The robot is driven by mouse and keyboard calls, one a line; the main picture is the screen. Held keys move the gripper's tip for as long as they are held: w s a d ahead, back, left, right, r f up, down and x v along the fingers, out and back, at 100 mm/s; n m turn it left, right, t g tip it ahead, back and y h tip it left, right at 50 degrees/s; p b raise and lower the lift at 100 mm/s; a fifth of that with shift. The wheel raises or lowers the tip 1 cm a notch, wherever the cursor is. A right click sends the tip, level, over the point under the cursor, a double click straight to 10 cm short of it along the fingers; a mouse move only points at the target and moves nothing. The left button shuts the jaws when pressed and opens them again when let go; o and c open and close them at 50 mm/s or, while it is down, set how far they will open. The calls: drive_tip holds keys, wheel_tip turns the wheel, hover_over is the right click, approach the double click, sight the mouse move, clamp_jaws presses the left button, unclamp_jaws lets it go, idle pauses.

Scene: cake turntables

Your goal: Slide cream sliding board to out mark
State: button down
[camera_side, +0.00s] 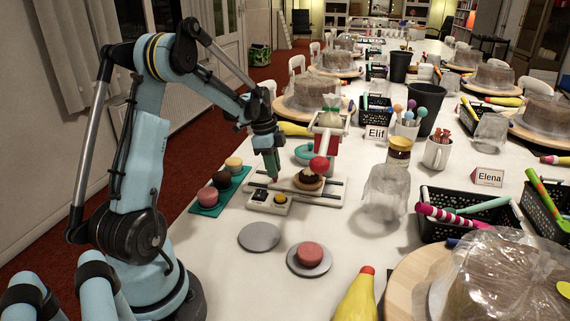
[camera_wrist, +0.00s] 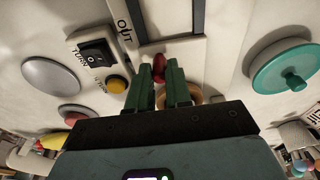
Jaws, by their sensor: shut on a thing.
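The white machine base (camera_side: 328,199) carries dark rails, with the cream sliding board (camera_wrist: 170,14) showing between them in the wrist view. The printed OUT mark (camera_wrist: 125,32) is just left of the rails there. My gripper (camera_side: 273,178) is low over the left part of the base. In the wrist view my gripper (camera_wrist: 160,80) has its green fingers around a small red knob (camera_wrist: 159,62). What the knob joins is hidden by the fingers. A chocolate-topped cake (camera_side: 307,182) sits on the base, right of my gripper, under a red ball (camera_side: 319,164) on the red stand.
A switch box (camera_side: 268,200) with a yellow button stands just in front. A teal tray (camera_side: 207,208) of small cakes lies left. A bare grey disc (camera_side: 259,237) and a plate (camera_side: 322,268) with a pink cake lie nearer. A clear plastic-wrapped thing (camera_side: 384,192) stands right.

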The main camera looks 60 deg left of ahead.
drive_tip(key=shift+s+a, duration=2.55)
drive_tip(key=shift+a, duration=0.1)
drive_tip(key=c, duration=1)
unclamp_jaws()
drive_tip(key=shift+c, duration=0.2)
drive_tip(key=shift+d, duration=0.1)
drive_tip(key=shift+r, duration=0.1)
wheel_tip(320, 180, up, 7)
drive_tip(key=shift+d, duration=0.1)
